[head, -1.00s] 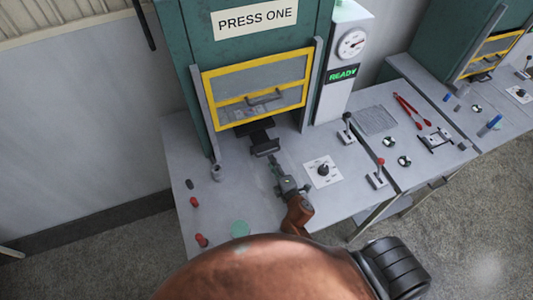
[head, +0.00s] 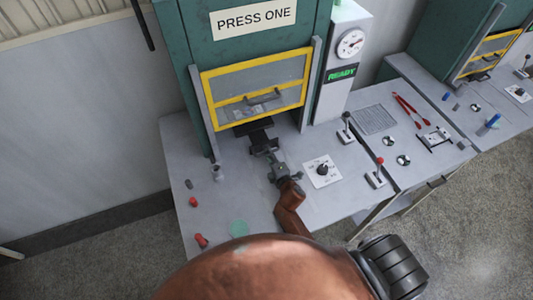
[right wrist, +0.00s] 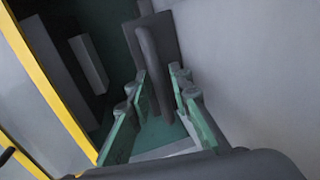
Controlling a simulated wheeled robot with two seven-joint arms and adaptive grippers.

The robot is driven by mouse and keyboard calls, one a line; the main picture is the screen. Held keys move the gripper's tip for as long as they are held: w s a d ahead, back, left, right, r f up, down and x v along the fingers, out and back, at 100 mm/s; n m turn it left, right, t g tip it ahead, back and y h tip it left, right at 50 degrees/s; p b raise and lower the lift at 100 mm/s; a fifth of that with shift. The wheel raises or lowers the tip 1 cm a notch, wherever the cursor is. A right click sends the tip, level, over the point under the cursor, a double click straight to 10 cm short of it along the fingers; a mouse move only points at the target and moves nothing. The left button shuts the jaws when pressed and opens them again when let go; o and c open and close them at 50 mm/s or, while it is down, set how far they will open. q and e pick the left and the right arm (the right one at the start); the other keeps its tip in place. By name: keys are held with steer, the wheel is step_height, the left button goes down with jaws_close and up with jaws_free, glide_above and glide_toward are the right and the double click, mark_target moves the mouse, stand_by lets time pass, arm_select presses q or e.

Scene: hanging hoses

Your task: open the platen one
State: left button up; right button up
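The press (head: 185,70) labelled "PRESS ONE" stands at the back with its yellow-framed guard (head: 255,90) down. A dark platen part with a handle (head: 264,145) sticks out below the guard toward me. My right gripper (head: 274,164) is at the handle's near end. In the right wrist view the handle's grey bar (right wrist: 150,70) reaches between the two green-padded fingers (right wrist: 165,120). The fingers are apart, with a visible gap on the right of the bar; whether the left finger touches it I cannot tell. My left gripper is out of view.
A dial on a white plate (head: 322,170), a black-knobbed lever (head: 346,128) and a red-knobbed lever (head: 376,173) stand right of my gripper. Red pieces (head: 194,202) lie at the bench's left. A gauge column (head: 345,65) reads READY. Red tongs (head: 408,108) lie farther right.

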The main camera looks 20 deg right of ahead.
jaws_close()
stand_by(0.3)
